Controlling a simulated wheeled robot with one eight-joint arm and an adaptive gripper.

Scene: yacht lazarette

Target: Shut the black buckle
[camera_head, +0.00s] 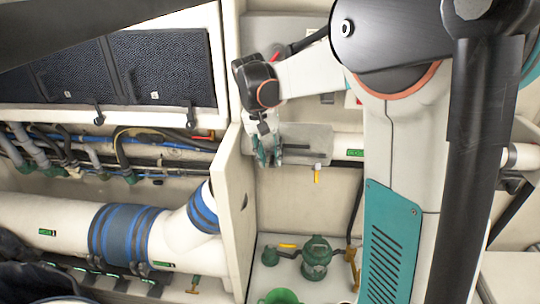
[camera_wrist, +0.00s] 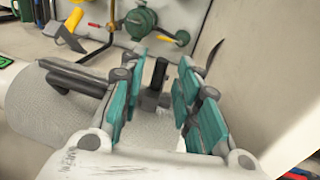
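A grey sleeve (camera_head: 318,136) wraps the white pipe in the head view; its grey surface also shows in the wrist view (camera_wrist: 62,133). A black upright buckle piece (camera_wrist: 157,76) stands on the sleeve in the wrist view, between the teal finger pads. It appears raised, not flat; I cannot tell whether the fingers touch it. A second dark bar (camera_wrist: 78,76) lies along the sleeve to the left. My gripper (camera_wrist: 160,70) is open around the upright piece. In the head view my gripper (camera_head: 264,150) is at the sleeve's left end, hiding part of it.
A pale partition (camera_head: 232,190) stands close to the left of my gripper. A yellow-handled valve (camera_head: 317,173) hangs below the sleeve. A green pump (camera_head: 316,257) sits on the floor below. A large white pipe with a blue coupling (camera_head: 125,235) runs at left.

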